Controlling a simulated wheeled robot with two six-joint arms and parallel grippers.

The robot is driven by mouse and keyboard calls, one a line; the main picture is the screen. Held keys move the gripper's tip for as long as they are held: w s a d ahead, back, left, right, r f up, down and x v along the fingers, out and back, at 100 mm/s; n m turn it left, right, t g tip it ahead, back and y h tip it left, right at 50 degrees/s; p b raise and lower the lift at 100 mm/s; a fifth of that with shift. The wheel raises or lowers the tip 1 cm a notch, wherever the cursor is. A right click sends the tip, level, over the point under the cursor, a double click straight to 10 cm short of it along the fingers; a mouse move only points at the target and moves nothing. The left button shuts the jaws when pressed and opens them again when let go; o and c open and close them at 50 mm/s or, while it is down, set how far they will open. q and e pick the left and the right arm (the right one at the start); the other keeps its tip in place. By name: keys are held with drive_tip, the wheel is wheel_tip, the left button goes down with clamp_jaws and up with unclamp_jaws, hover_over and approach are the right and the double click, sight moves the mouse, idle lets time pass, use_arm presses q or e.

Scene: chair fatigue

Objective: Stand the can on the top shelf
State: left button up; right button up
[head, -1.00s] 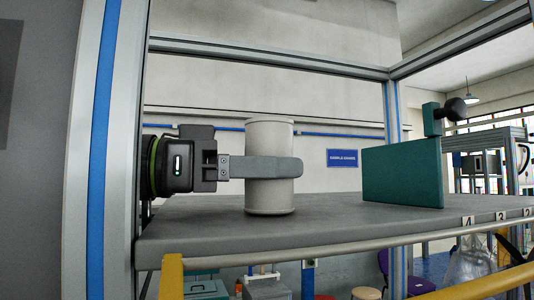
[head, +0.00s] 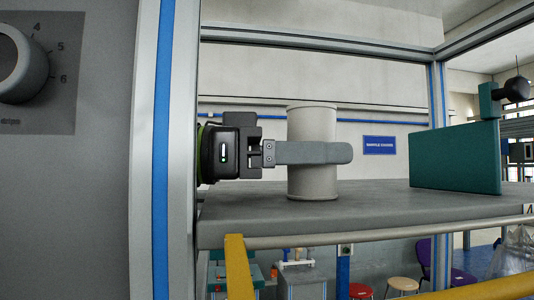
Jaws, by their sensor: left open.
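A pale cylindrical can (head: 313,185) stands upright on the grey shelf board (head: 365,207) inside the metal frame. My left gripper (head: 320,153) comes in from the left at about mid-height of the can. One grey finger crosses in front of the can, its tip just past the can's right side. The other finger is hidden, apparently behind the can. The jaws are open, around the can without gripping it. The can's base appears to rest on the board. My right gripper is not in view.
A teal panel (head: 456,157) stands on the shelf to the right of the can, with clear board between. A frame post (head: 165,150) rises at left, and a yellow bar (head: 239,268) lies below the board. Stools stand beyond.

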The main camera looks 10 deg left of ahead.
use_arm(q)
drive_tip(key=shift+r, duration=0.2)
drive_tip(key=shift+a+f, duration=0.15)
drive_tip(key=shift+a, duration=0.15)
drive_tip(key=a+b, duration=0.1)
drive_tip(key=a, duration=0.2)
drive_tip(key=s+a+b, duration=0.1)
drive_tip(key=a, duration=0.2)
drive_tip(key=a+b, duration=0.1)
drive_tip(key=a, duration=0.2)
drive_tip(key=shift+s+a+b, duration=0.3)
drive_tip(key=shift+s+a, duration=0.05)
drive_tip(key=shift+s, duration=0.05)
drive_tip(key=shift+s+a, duration=0.2)
drive_tip(key=shift+a, duration=0.55)
